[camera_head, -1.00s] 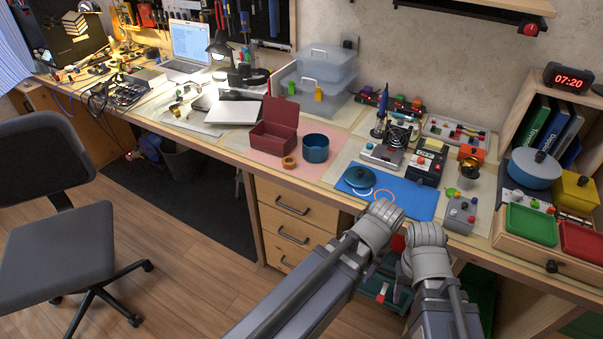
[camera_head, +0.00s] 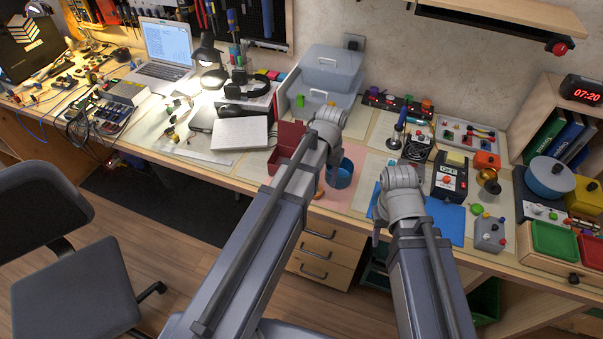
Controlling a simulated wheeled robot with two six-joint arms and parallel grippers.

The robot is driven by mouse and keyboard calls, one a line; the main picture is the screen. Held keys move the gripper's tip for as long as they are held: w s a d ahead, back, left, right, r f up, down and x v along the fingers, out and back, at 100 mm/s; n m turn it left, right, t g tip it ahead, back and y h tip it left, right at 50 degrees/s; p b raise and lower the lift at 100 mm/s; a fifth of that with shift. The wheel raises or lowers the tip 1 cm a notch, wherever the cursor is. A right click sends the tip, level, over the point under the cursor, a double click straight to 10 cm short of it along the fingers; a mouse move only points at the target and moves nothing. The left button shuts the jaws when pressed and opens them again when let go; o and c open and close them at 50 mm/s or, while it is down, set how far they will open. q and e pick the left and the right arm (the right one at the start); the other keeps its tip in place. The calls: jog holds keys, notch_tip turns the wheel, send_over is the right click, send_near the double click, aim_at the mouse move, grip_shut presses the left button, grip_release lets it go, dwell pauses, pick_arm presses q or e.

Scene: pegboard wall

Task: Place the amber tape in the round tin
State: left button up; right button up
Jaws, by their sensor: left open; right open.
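The amber tape (camera_head: 319,189) is a small ring on the pink mat, partly hidden by my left arm. The round tin (camera_head: 341,175) is teal, open at the top, and stands just right of the tape; its left side is partly covered by my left gripper. My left gripper (camera_head: 332,155) is open, over the area of the tape and tin, and appears empty. My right gripper (camera_head: 379,232) is open and appears empty, at the left part of the blue mat (camera_head: 446,222). My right arm hides the teal lid seen earlier on that mat.
A red box (camera_head: 286,138) stands left of the tin, behind my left arm. Clear storage boxes (camera_head: 335,68) stand behind. A meter (camera_head: 449,178), a grey button box (camera_head: 489,234) and green tray (camera_head: 553,241) are to the right. A laptop (camera_head: 167,45) is far left.

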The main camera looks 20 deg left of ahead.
aim_at(321, 192)
pick_arm(q)
jog(key=shift+w+a+r, duration=0.25)
jog(key=shift+w+a, duration=0.15)
jog(key=shift+a, duration=0.25)
jog(key=shift+d+f, duration=0.1)
jog(key=shift+f, duration=0.1)
jog(key=shift+f+b, duration=1.1)
jog(key=shift+b, duration=0.2)
pick_arm(e)
jog(key=shift+w+a+f, duration=0.1)
jog(key=shift+a+f, duration=0.1)
jog(key=shift+f, duration=0.35)
jog(key=shift+w+a+f, duration=0.1)
jog(key=shift+a+f, duration=0.1)
jog(key=shift+f, duration=0.35)
pick_arm(q)
jog(key=shift+f, duration=0.15)
pick_arm(e)
jog(key=shift+f, duration=0.1)
pick_arm(q)
notch_tip(321, 192, down, 5)
jog(key=b, duration=0.5)
pick_arm(e)
notch_tip(321, 192, down, 5)
pick_arm(q)
grip_shut()
